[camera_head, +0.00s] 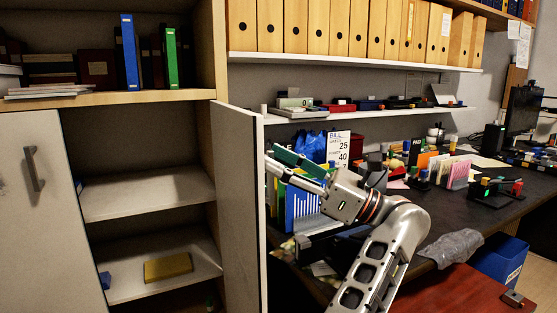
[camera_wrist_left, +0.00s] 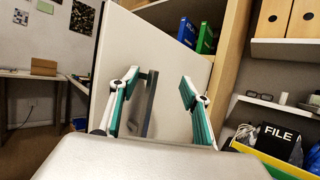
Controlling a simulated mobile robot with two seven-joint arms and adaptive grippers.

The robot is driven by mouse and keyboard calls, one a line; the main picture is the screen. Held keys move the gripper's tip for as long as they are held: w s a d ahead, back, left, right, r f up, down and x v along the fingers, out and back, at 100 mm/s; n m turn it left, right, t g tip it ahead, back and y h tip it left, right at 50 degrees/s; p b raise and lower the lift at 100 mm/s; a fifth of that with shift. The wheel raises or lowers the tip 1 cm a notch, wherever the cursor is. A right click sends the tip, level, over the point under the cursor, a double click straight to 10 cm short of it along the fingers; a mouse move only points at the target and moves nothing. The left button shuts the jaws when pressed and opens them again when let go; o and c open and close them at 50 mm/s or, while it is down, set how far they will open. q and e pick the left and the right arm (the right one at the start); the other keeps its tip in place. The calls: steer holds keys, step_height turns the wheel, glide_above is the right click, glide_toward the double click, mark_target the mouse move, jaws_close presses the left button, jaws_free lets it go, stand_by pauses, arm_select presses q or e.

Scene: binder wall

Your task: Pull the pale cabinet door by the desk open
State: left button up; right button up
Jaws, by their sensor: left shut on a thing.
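The pale cabinet door (camera_head: 238,210) by the desk stands swung out from the cabinet, and its inner side faces the head camera. Its outer face (camera_wrist_left: 172,60) fills the middle of the left wrist view. The dark upright bar handle (camera_wrist_left: 151,103) on that face lies between my left fingers, close to the left one. My left gripper (camera_head: 283,167) is at the door's outer side by its free edge, shut on the handle. Its teal-padded fingers (camera_wrist_left: 158,104) also show in the left wrist view. The handle is hidden in the head view. My right gripper is out of view.
The open cabinet shows shelves (camera_head: 150,192) with a yellow box (camera_head: 168,267). Another pale door (camera_head: 50,215) is at the left. A dark desk (camera_head: 455,215) with many small items stands right of the open door, close to my arm. A red surface (camera_head: 460,295) is at lower right.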

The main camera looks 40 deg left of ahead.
arm_select(q)
steer(key=shift+a+r, duration=0.1)
steer(key=shift+r, duration=0.25)
steer(key=shift+c, duration=0.4)
steer(key=shift+o, duration=0.4)
steer(key=shift+r, duration=0.5)
step_height(320, 180, up, 7)
steer(key=shift+f, duration=0.1)
steer(key=shift+c, duration=1.1)
steer(key=shift+d+r, duration=0.2)
steer(key=shift+r, duration=0.6)
